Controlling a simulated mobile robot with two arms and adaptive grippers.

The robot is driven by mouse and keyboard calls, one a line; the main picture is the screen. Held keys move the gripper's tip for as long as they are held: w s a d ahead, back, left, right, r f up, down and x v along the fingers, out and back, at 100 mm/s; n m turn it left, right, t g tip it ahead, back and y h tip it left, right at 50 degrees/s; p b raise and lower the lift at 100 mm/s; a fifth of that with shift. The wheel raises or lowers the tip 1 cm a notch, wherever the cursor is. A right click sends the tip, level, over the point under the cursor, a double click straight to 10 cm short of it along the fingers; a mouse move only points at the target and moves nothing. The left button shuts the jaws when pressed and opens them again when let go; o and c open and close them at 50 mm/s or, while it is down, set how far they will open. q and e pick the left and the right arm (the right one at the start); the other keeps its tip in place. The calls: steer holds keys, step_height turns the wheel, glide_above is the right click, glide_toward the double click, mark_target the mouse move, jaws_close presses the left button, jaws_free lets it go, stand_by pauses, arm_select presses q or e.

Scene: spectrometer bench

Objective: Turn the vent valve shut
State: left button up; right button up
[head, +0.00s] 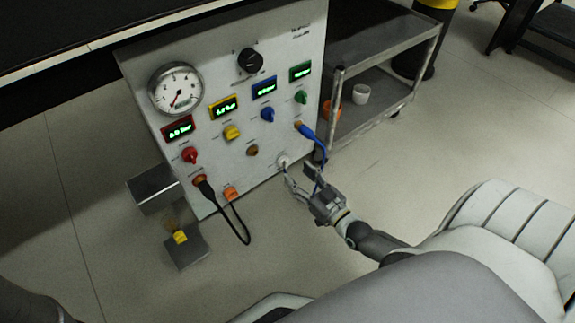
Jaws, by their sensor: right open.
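The grey-white panel (225,110) carries several coloured knobs: red (190,155), yellow (232,132), blue (267,114) and green (300,97). A small pale knob (283,161) sits low on the panel, nearest my right gripper. The labels are too small to read, so I cannot tell for sure which knob is the vent valve. My right gripper (298,180) is open in front of the panel's lower right, its fingers pointing toward the pale knob. I cannot tell whether a finger touches it. My left gripper is not in view.
A blue cable (318,144) hangs close to my right gripper. A black cable (240,222) loops below the panel. A round gauge (176,88) and a black dial (250,60) are higher up.

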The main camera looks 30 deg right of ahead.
mark_target(287, 165)
steer(key=w+b, duration=0.1)
steer(key=w, duration=0.1)
steer(key=w+b, duration=0.1)
steer(key=w, duration=0.1)
steer(key=shift+w+a+f, duration=0.15)
steer(key=shift+f, duration=0.05)
steer(key=shift+w+r, duration=0.15)
steer(key=shift+w, duration=0.55)
steer(key=c, duration=1)
